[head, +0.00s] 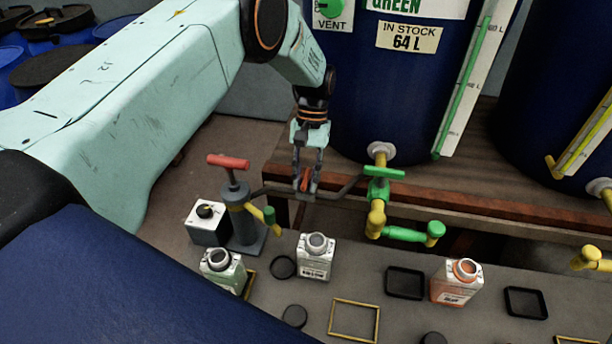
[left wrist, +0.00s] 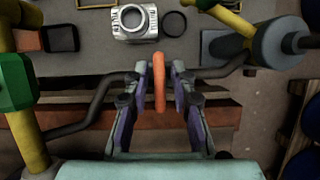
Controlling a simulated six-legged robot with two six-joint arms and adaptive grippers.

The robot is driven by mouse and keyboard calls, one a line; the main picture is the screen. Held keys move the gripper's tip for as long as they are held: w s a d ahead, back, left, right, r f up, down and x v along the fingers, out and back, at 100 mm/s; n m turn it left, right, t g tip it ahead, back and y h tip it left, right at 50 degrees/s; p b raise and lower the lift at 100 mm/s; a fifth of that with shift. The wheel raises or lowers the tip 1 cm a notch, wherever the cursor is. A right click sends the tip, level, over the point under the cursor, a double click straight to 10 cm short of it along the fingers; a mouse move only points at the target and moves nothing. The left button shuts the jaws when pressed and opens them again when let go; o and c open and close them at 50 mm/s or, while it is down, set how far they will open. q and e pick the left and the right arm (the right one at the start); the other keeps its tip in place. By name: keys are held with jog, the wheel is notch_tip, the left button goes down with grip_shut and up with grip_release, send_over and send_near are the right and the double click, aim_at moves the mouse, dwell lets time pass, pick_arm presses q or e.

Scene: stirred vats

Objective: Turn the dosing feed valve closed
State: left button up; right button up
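The dosing feed valve's orange-red handle (head: 306,180) sits on the thin dark pipe (head: 345,190) between the hand pump and the green-handled tank outlet. My left gripper (head: 307,176) is down at this valve. In the left wrist view the handle (left wrist: 160,82) stands upright in the picture, across the line of the pipe (left wrist: 85,122). It lies between the two fingertips of my left gripper (left wrist: 161,84), with a narrow gap visible on each side. The gripper is open around it. The valve body is largely hidden by the fingers. My right gripper is out of view.
The pump (head: 240,215) with a red T-handle (head: 229,161) stands close left. The green outlet handle (head: 384,172) is close right, below the blue vat (head: 385,100). Bottles, such as the white one (head: 315,258), stand below on the grey surface.

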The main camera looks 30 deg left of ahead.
pick_arm(q)
jog(key=shift+o, duration=0.6)
jog(key=shift+r, duration=0.1)
